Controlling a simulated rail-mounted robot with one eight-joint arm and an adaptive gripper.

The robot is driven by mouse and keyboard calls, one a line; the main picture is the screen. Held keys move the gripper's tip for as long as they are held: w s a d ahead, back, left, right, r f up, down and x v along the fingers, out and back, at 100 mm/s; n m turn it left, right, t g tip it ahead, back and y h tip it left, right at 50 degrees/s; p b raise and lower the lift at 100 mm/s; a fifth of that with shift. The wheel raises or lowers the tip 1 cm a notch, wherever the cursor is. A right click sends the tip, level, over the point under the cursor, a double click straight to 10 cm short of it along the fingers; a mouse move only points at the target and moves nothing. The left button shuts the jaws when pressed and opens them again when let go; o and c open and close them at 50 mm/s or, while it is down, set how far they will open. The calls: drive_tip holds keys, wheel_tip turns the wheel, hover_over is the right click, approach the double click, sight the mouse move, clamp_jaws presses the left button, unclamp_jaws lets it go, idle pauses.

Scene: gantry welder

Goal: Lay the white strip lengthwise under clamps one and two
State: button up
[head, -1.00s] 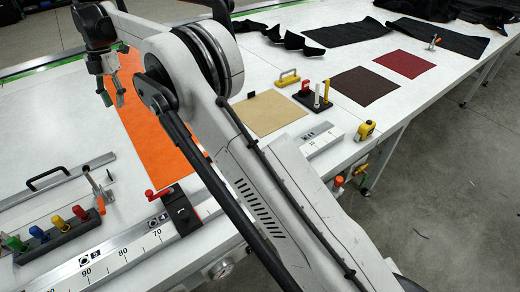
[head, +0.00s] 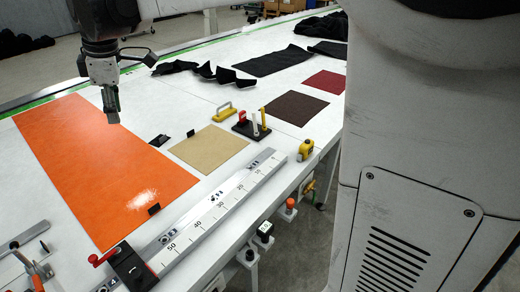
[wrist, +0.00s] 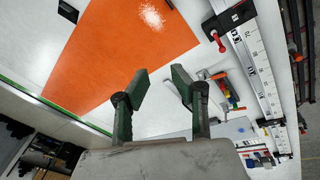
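My gripper (head: 112,112) hangs above the white table, over the far right side of the orange sheet (head: 105,160). In the wrist view my gripper (wrist: 160,88) has its two green-grey fingers apart with nothing between them. A clamp with a red handle and black body (head: 133,268) sits on the scaled metal rail (head: 205,218) along the table's front edge. The rail also shows at the right of the wrist view (wrist: 252,62), with a red-handled clamp (wrist: 214,37) on it. I cannot pick out the white strip against the white table, and a second clamp is not clear.
A tan sheet (head: 210,149), a brown sheet (head: 290,107) and a red sheet (head: 325,82) lie flat to the right. A tool holder (head: 250,127) and a yellow tape measure (head: 305,149) stand near the front edge. My own large grey link fills the right side.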

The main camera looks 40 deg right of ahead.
drive_tip(key=s+d+f+m+t, duration=0.1)
drive_tip(key=s+d+f+m, duration=0.2)
drive_tip(key=s, duration=0.6)
drive_tip(key=s+d+f+m+t+h, duration=0.1)
drive_tip(key=s+d+f+m+t, duration=0.1)
drive_tip(key=s+d+f+m, duration=0.2)
drive_tip(key=s+d+f+m+t, duration=0.1)
drive_tip(key=s+d+f+m, duration=0.3)
drive_tip(key=s+d+m, duration=0.4)
drive_tip(key=s, duration=0.6)
drive_tip(key=shift+d+f+t, duration=0.2)
drive_tip(key=shift+t, duration=0.2)
